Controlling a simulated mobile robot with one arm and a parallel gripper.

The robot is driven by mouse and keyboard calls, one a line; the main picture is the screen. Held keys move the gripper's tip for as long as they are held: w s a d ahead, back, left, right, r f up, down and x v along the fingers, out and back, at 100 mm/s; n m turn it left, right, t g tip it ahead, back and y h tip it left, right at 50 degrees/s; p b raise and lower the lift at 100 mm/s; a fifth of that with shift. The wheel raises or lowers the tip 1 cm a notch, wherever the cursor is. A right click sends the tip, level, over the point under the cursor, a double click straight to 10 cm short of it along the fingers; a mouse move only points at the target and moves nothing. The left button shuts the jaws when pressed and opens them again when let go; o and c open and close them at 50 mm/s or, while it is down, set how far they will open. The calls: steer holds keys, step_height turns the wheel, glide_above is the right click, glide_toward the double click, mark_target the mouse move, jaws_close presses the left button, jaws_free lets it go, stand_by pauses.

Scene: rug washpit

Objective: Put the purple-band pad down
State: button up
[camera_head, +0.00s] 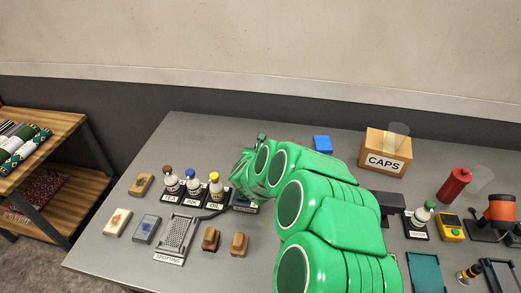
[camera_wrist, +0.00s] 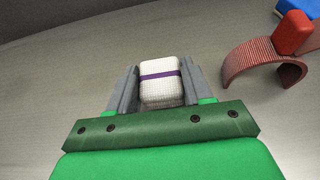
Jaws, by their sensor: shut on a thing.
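The purple-band pad (camera_wrist: 160,92) is a white, textured block with a purple stripe across it, seen in the wrist view. My gripper (camera_wrist: 160,72) has its two grey fingers closed on either side of the pad. Grey table surface shows around the pad; I cannot tell whether the pad touches it or hangs above it. In the head view my green arm reaches over the table, and it hides the pad and the fingers.
In the wrist view, a red ribbed arch (camera_wrist: 262,62) with a red block stands to the right. In the head view, labelled bottles (camera_head: 192,188), a spotting tray (camera_head: 176,236) and small blocks fill the left. A CAPS box (camera_head: 386,152) and blue block (camera_head: 322,144) stand behind. The back-left table is bare.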

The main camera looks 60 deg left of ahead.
steer(key=o, duration=1)
steer(key=shift+r, duration=0.15)
steer(key=shift+s+d+r, duration=0.25)
steer(key=shift+s+d, duration=0.2)
steer(key=shift+v, duration=5.35)
steer(key=shift+r, duration=0.1)
